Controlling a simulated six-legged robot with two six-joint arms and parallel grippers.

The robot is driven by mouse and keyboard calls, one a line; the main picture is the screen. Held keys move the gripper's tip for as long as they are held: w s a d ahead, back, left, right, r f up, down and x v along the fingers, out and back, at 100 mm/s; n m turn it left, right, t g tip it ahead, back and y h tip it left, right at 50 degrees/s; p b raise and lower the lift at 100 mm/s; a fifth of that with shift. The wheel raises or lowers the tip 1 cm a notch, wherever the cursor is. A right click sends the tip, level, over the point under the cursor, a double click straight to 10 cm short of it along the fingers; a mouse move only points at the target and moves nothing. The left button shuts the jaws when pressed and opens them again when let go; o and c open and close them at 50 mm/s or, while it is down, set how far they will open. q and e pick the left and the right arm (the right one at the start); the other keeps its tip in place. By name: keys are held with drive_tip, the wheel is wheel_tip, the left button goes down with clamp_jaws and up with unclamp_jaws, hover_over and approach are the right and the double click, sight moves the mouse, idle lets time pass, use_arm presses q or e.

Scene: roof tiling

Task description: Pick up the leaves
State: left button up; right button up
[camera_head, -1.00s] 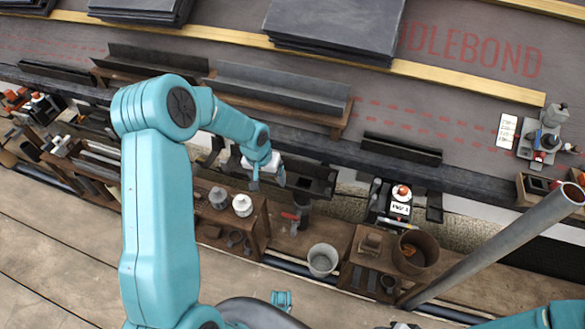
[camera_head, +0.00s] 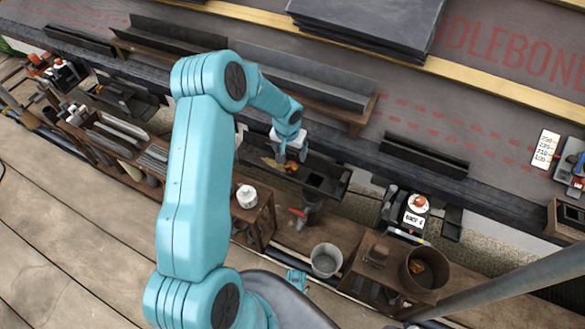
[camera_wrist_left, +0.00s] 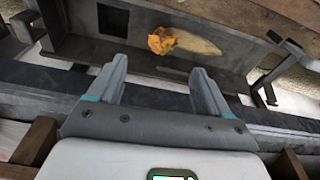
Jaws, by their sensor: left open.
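Orange-and-tan leaves (camera_wrist_left: 185,41) lie in the dark gutter trough (camera_wrist_left: 140,58), ahead of my left gripper in the wrist view. In the head view the leaves (camera_head: 280,165) show just below the left gripper (camera_head: 291,157). My left gripper also shows in the wrist view (camera_wrist_left: 158,85), with its two fingers apart and nothing between them. The leaves are beyond the fingertips, and I see no contact. A rusty brown bucket (camera_head: 424,268) at the lower right has something orange inside.
A grey bucket (camera_head: 326,260) stands near wooden stands on the plank floor. A white-lidded pot (camera_head: 247,197) sits on a wooden stand (camera_head: 256,218). Stacked slates (camera_head: 370,25) lie on the roof above. A grey pole crosses the lower right.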

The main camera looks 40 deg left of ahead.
sight(290, 164)
use_arm(q)
drive_tip(key=f, duration=0.4)
drive_tip(key=shift+w+a+b, duration=0.1)
drive_tip(key=shift+w+b, duration=0.1)
drive_tip(key=shift+b, duration=0.15)
drive_tip(key=f, duration=0.1)
drive_tip(key=f+b, duration=0.1)
drive_tip(key=f, duration=0.3)
drive_tip(key=shift+w+a+b, duration=0.25)
drive_tip(key=shift+a+b, duration=0.1)
drive_tip(key=shift+r, duration=0.1)
drive_tip(key=c, duration=1.1)
